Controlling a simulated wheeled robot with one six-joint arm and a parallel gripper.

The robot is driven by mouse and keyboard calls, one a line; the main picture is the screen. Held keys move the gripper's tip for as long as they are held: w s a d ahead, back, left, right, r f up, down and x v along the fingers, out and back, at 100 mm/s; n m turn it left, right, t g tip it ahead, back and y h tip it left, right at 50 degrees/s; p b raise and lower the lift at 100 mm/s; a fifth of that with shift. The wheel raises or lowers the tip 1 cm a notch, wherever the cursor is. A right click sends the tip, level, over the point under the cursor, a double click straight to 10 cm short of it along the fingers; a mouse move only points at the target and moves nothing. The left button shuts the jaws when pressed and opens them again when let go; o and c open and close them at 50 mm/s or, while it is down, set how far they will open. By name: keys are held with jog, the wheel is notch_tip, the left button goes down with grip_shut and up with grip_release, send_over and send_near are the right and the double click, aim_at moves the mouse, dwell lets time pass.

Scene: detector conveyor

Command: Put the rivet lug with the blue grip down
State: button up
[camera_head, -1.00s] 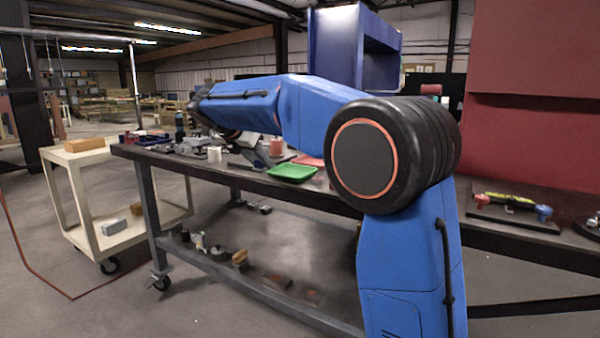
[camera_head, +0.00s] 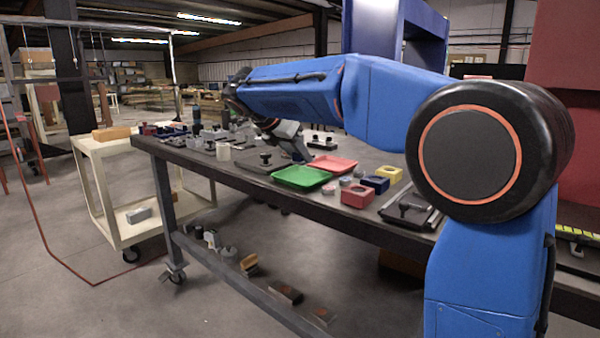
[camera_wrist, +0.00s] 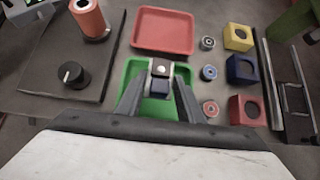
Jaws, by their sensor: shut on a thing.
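In the wrist view my gripper (camera_wrist: 158,82) is shut on the rivet lug (camera_wrist: 161,67), a small grey metal piece with a dark blue grip part between the fingers. The lug is over the green tray (camera_wrist: 130,76), whose near part is covered by the fingers. I cannot tell how high above the tray it is. In the head view the green tray (camera_head: 301,177) lies near the table's front edge, with the red tray (camera_head: 333,163) just behind it. The red tray also shows beyond the green one in the wrist view (camera_wrist: 162,30). The lug is not clear in the head view.
Right of the trays stand several small round pieces (camera_wrist: 209,72) and yellow (camera_wrist: 239,38), blue (camera_wrist: 242,69) and red (camera_wrist: 247,111) blocks with holes. Left is a dark plate (camera_wrist: 50,65) with a black knob (camera_wrist: 74,75). A cream cart (camera_head: 95,180) stands at the table's left end.

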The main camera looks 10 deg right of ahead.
jog(key=shift+f, duration=2.6)
jog(key=shift+f, duration=0.15)
jog(key=o, duration=1.3)
jog(key=shift+c, duration=0.2)
jog(key=shift+a+r, duration=0.1)
jog(key=shift+r, duration=0.15)
jog(key=v, duration=1.1)
jog(key=shift+s+a+r, duration=0.2)
jog(key=shift+s+a, duration=0.05)
jog(key=shift+a, duration=0.05)
